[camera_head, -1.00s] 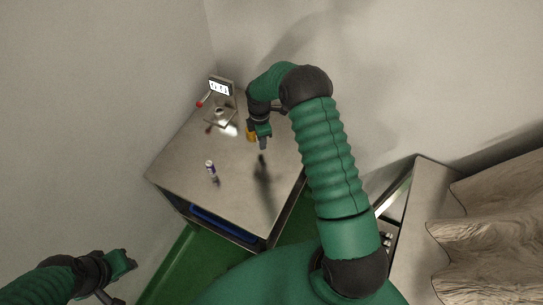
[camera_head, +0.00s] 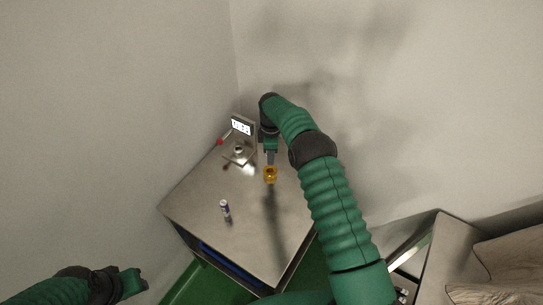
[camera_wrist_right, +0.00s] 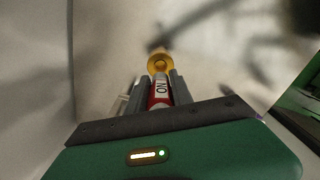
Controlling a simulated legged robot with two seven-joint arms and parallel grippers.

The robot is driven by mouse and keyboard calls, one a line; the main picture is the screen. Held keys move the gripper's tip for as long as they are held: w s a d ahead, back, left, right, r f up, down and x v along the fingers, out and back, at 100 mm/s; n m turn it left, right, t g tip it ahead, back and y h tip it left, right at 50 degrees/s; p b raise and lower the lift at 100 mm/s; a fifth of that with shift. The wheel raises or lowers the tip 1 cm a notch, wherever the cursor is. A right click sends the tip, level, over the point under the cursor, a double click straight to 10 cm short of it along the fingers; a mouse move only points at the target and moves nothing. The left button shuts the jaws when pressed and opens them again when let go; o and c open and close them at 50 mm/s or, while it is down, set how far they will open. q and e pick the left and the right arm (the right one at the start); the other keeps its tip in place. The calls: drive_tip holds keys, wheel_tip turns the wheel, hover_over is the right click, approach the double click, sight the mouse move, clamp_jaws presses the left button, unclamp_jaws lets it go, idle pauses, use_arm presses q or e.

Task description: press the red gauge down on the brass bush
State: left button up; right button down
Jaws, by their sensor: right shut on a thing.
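My right gripper (camera_head: 270,160) is over the back right of the steel table. In the right wrist view its fingers (camera_wrist_right: 162,88) are shut on a red gauge (camera_wrist_right: 159,97) with a white label reading "NO". The brass bush (camera_head: 270,175) is a gold ring just below the fingertips in the head view. It also shows in the wrist view (camera_wrist_right: 159,62), in line with the gauge's far end. I cannot tell whether gauge and bush touch. My left gripper (camera_head: 133,283) is at the lower left, away from the table; its jaws are unclear.
A blue and white cylinder (camera_head: 225,207) stands on the steel table (camera_head: 200,192). A small device with a lit display (camera_head: 241,126) and a red-knobbed lever (camera_head: 220,141) stands at the back, near the walls. The table's front middle is clear.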

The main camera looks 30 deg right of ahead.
sight(271, 167)
drive_tip(key=shift+f+b, duration=2.05)
drive_tip(key=shift+f, duration=0.8)
drive_tip(key=shift+f+b, duration=0.4)
drive_tip(key=shift+f, duration=0.05)
drive_tip(key=shift+s+f, duration=0.1)
drive_tip(key=shift+s, duration=0.05)
drive_tip(key=shift+r+p, duration=0.55)
drive_tip(key=shift+r, duration=0.3)
drive_tip(key=shift+r+p, duration=1.2)
drive_tip(key=shift+r, duration=1.05)
